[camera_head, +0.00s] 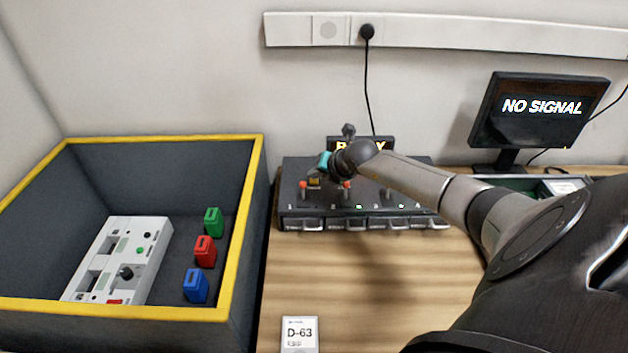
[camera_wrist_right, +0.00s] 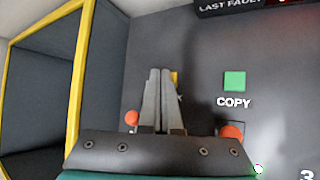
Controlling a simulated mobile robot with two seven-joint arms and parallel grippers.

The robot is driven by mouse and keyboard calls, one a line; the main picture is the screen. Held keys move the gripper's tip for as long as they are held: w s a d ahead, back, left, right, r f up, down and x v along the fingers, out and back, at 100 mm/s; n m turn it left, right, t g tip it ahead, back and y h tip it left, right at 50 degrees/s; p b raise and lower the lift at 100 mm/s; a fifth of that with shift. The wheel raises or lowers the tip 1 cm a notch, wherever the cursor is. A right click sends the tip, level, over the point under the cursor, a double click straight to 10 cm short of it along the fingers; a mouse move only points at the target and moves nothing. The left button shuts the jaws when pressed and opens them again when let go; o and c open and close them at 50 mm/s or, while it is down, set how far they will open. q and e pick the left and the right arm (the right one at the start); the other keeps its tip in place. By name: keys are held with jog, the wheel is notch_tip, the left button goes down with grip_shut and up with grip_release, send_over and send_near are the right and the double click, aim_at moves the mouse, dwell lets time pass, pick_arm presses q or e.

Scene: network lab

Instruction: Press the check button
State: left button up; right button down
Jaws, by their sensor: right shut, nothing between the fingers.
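A dark console (camera_head: 330,208) stands on the wooden table against the wall, with red-orange knobs and several slots along its front. My right gripper (camera_head: 316,178) is over its left part, fingers pointing down at the panel. In the right wrist view the gripper's fingers (camera_wrist_right: 159,75) are together and empty. A yellow button (camera_wrist_right: 174,77) shows partly behind the fingertips; its label is hidden, and I cannot tell whether they touch it. A green button (camera_wrist_right: 235,81) marked COPY is to the right. No label reading "check" is visible. My left gripper is not in view.
Red-orange knobs (camera_wrist_right: 230,132) flank the fingers. A yellow-rimmed dark bin (camera_head: 258,190) at left holds a white panel (camera_head: 120,262) and green, red and blue blocks. A monitor (camera_head: 540,112) reads NO SIGNAL. A D-63 card (camera_head: 299,343) lies on the table's front.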

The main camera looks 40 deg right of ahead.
aim_at(316, 185)
jog(key=shift+f, duration=0.4)
jog(key=shift+r, duration=0.1)
dwell(0.4)
jog(key=shift+r+p, duration=0.75)
jog(key=shift+p, duration=0.05)
notch_tip(316, 185, up, 5)
jog(key=p, duration=0.5)
jog(key=shift+r, duration=0.1)
dwell(0.5)
